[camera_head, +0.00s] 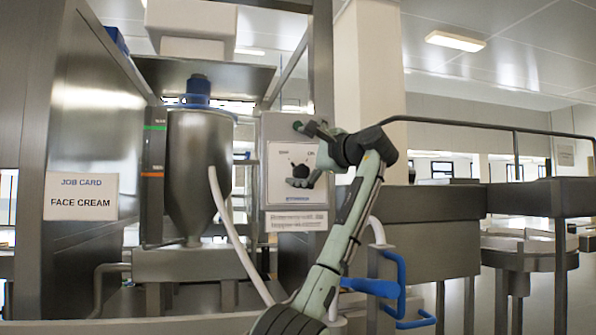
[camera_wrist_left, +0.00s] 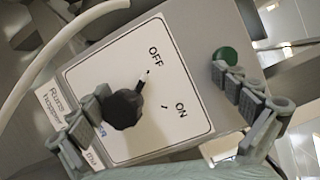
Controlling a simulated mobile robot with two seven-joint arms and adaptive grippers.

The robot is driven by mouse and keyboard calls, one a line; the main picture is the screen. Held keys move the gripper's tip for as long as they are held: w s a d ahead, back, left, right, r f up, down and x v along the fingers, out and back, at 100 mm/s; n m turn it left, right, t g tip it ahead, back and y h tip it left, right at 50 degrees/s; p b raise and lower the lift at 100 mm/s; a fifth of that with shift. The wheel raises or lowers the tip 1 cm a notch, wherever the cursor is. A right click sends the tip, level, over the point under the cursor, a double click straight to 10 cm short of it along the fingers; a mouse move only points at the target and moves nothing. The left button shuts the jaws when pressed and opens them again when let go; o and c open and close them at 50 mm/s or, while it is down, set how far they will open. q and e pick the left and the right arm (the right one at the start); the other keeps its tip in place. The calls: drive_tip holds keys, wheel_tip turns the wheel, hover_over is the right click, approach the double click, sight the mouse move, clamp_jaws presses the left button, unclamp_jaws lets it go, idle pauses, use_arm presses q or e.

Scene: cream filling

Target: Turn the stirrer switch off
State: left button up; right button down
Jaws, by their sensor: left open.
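The stirrer switch is a black round knob (camera_head: 300,170) on a white plate (camera_head: 282,152) of a grey control box, in the middle of the head view. In the left wrist view the knob (camera_wrist_left: 122,108) has a narrow pointer aimed at the mark beside "OFF"; "ON" is printed on the other side. My left gripper (camera_head: 298,155) is open in front of the plate. In the wrist view its fingers (camera_wrist_left: 163,108) are spread, one close beside the knob and the other near a green button (camera_wrist_left: 229,55). Contact with the knob cannot be told. My right gripper is not in view.
A steel hopper (camera_head: 198,165) stands left of the box, with a pale hose (camera_head: 232,235) curving down from it. A "FACE CREAM" job card (camera_head: 81,196) hangs on the left cabinet. A blue handle (camera_head: 372,287) is low at right, beside my arm. Steel counters (camera_head: 435,206) extend right.

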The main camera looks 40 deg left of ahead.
sight(288, 127)
use_arm(q)
drive_tip(key=shift+t+y, duration=0.3)
drive_tip(key=shift+y, duration=0.1)
drive_tip(key=r, duration=0.2)
drive_tip(key=s+r, duration=0.1)
drive_tip(key=r, duration=0.1)
drive_tip(key=d+r, duration=0.1)
drive_tip(key=shift+s+r, duration=0.3)
drive_tip(key=shift+r, duration=0.5)
drive_tip(key=shift+g, duration=0.4)
drive_tip(key=f, duration=0.1)
drive_tip(key=w+f, duration=0.1)
drive_tip(key=f, duration=0.3)
drive_tip(key=shift+w, duration=0.25)
drive_tip(key=shift+s+d+f, duration=0.1)
drive_tip(key=shift+d+f, duration=0.15)
drive_tip(key=shift+f, duration=0.05)
drive_tip(key=shift+f+b+v, duration=0.2)
drive_tip(key=shift+b+v, duration=0.3)
drive_tip(key=shift+v, duration=0.45)
drive_tip(key=c, duration=0.6)
drive_tip(key=shift+o, duration=0.2)
drive_tip(key=b+v, duration=0.1)
drive_tip(key=v, duration=0.5)
drive_tip(key=shift+s+d+h, duration=0.2)
drive_tip(key=shift+s+h, duration=0.05)
drive_tip(key=shift+h, duration=0.05)
